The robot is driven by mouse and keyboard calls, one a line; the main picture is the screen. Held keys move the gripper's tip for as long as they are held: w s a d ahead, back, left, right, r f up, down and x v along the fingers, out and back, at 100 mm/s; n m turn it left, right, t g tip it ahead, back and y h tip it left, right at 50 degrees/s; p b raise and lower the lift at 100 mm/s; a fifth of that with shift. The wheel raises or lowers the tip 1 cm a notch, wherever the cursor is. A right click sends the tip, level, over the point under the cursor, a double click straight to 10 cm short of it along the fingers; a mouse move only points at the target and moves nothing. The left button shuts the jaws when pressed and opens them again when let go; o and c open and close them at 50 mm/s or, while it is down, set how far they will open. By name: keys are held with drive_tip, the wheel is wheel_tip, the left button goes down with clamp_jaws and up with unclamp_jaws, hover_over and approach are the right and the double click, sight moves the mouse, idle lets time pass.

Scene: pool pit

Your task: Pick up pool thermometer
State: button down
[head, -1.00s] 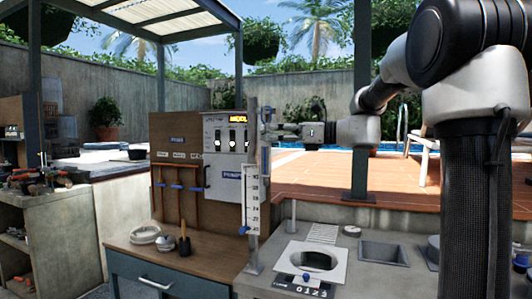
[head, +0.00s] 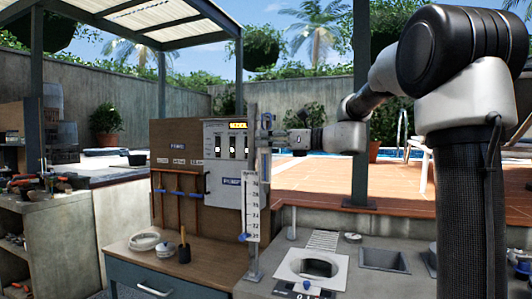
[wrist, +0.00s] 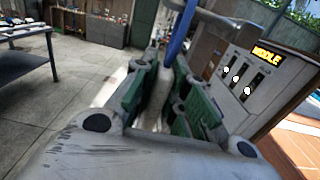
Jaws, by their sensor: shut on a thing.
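My gripper (wrist: 165,80) is shut in the wrist view, with its green-sided fingers around a slim pale piece. A blue rod (wrist: 181,35), which looks like the pool thermometer, rises from between the fingers to the top edge. In the head view my gripper (head: 271,139) is small, at the end of the arm, beside the upper part of a grey upright post. A little blue shows at the gripper there. The thermometer's lower end is hidden by the fingers and my wrist.
A white numbered scale (head: 252,208) stands on the post just below my gripper. A control panel (head: 230,150) with a lit sign is close behind; it also shows right in the wrist view (wrist: 243,85). A counter with a square-framed opening (head: 290,268) lies below.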

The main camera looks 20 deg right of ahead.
drive_tip(key=shift+r, duration=0.1)
drive_tip(key=shift+r, duration=0.25)
drive_tip(key=s+a, duration=1)
drive_tip(key=s, duration=0.4)
drive_tip(key=shift+s+a+r, duration=0.3)
drive_tip(key=shift+r, duration=0.1)
